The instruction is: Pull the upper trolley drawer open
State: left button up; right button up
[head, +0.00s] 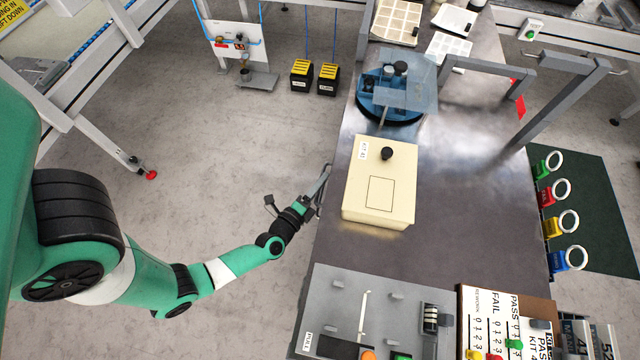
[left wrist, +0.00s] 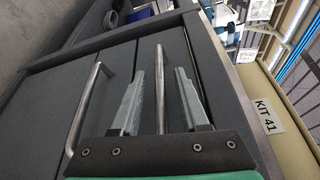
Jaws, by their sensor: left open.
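The trolley's upper drawer (left wrist: 172,50) is a dark grey front just below the worktop edge in the left wrist view. Its metal bar handle (left wrist: 160,95) stands between the two fingers of my left gripper (left wrist: 160,75). The fingers are open, with a visible gap to the handle on each side. The drawer looks closed. A lower drawer front (left wrist: 50,110) with a similar handle (left wrist: 85,112) lies left of it in this view. In the head view my left gripper (head: 323,185) is at the worktop's left edge, where the drawer fronts are hidden. My right gripper is not in view.
On the metal worktop (head: 470,170) sits a cream KIT 41 box (head: 400,195) with a black knob, close to the left edge. A blue round fixture (head: 390,105) stands behind it and a grey panel (head: 335,300) in front.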

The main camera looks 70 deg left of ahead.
pick_arm(q)
grip_shut()
dwell(1.4)
